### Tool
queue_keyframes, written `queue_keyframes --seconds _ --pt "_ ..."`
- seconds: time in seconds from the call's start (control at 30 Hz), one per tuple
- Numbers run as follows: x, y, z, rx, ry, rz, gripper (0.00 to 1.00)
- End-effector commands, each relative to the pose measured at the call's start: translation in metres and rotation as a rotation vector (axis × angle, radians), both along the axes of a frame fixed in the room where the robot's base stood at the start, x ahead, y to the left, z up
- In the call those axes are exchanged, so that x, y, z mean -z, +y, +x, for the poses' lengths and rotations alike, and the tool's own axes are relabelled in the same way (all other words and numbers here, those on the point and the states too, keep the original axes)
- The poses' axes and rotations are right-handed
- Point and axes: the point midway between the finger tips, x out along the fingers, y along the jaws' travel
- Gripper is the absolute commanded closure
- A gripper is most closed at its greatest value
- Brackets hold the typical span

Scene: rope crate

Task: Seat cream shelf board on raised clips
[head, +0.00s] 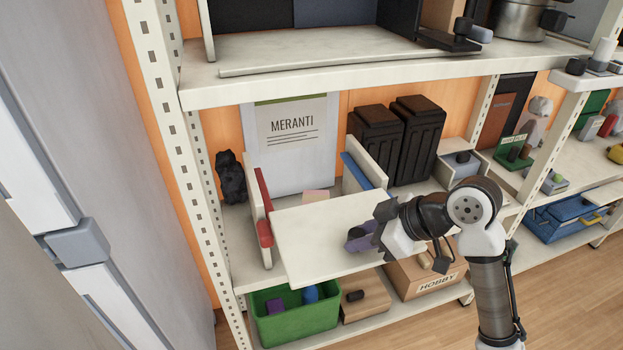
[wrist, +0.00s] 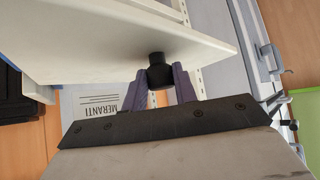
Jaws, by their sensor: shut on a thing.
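The cream shelf board (head: 325,238) is roughly level between two upright cream side panels, its front part sticking out past the shelf front. In the wrist view, the board (wrist: 110,45) fills the top, and a black knob (wrist: 159,73) on it sits between my purple fingers. My gripper (head: 360,240) is shut on this knob at the board's right front. A red strip (head: 264,210) lines the left panel and a blue strip (head: 362,171) the right panel; these may be the clips. The board's left edge is close to the red strip; I cannot tell whether they touch.
A MERANTI panel (head: 291,140) and two black bins (head: 414,135) stand behind. A dark lumpy object (head: 230,176) is at the left. A green crate (head: 297,322) and a HOBBY box (head: 425,278) sit below. The upper shelf (head: 370,75) overhangs.

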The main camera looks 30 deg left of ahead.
Motion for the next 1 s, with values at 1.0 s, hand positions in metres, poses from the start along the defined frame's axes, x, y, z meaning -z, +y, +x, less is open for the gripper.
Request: queue_keyframes --seconds 1.0 --pt "-0.001 0.031 0.024 -0.001 0.0 0.002 1.0"
